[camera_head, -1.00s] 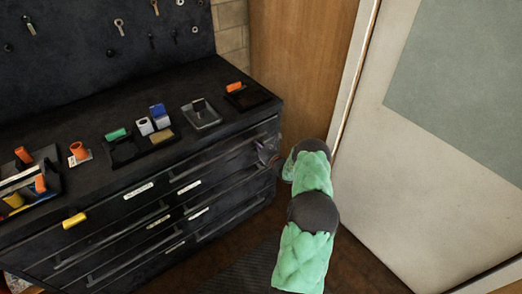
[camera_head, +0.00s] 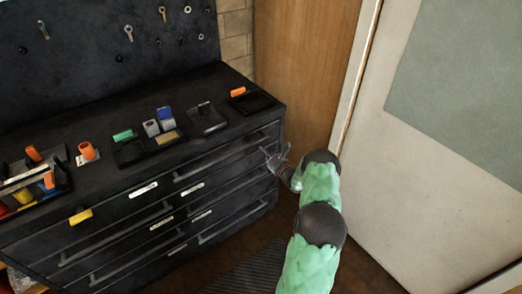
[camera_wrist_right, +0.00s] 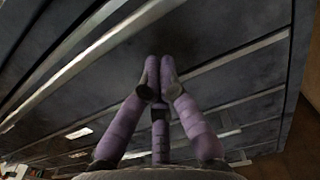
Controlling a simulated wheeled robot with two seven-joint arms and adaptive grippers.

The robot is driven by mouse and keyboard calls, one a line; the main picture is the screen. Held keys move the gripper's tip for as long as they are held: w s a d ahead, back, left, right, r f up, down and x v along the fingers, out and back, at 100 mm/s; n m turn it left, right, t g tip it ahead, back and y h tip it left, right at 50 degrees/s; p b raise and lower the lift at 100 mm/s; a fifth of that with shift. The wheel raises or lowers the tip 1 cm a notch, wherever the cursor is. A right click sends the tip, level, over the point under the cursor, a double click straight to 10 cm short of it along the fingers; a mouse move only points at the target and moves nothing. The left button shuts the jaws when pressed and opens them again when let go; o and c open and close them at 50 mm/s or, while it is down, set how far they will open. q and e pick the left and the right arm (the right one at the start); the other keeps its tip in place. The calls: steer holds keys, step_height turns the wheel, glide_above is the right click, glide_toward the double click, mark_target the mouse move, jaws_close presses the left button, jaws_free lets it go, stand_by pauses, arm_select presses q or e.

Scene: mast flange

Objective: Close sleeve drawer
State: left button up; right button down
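A black drawer cabinet (camera_head: 130,185) has several drawers with long bar handles and small white labels that I cannot read, so I cannot tell which one is the sleeve drawer. The upper right drawer (camera_head: 225,157) looks about flush with the cabinet front. My left gripper is not in view.
On the cabinet top stand small trays, an orange cup (camera_head: 87,150), a blue block (camera_head: 164,113) and a black tray (camera_head: 252,103). A wooden panel (camera_head: 300,70) and a pale door (camera_head: 430,180) bound the right side.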

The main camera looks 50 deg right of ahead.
steer(key=p+v, duration=0.2)
steer(key=v, duration=0.7)
steer(key=shift+s+p, duration=0.2)
steer(key=shift+p, duration=0.1)
steer(key=shift+f, duration=0.1)
